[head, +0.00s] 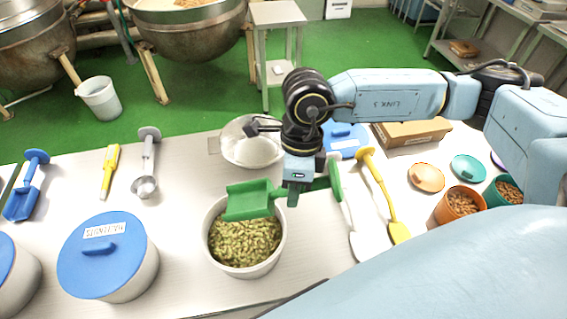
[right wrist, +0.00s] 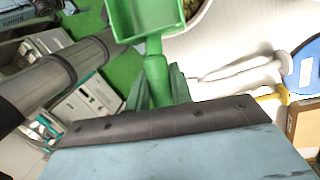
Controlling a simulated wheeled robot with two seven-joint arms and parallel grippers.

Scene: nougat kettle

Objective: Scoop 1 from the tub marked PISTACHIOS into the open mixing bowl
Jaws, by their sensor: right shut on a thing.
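My right gripper (head: 294,192) is shut on the handle of a green scoop (head: 250,199). The scoop is over the far rim of an open white tub (head: 245,258) full of green pistachios; I cannot tell whether it touches them. No marking can be read on this tub. In the right wrist view the scoop (right wrist: 146,16) shows bare green inside, with no nuts visible. A pale open bowl (head: 252,154) with white contents stands behind the tub, partly hidden by my right arm. My left gripper is out of view.
A tub with a labelled blue lid (head: 103,255) stands at left. A loose blue lid (head: 345,139), a white ladle, a yellow spoon (head: 385,195) and a cardboard box (head: 412,132) lie at right. Small nut pots (head: 459,205) stand far right. Steel kettles (head: 188,32) stand beyond the table.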

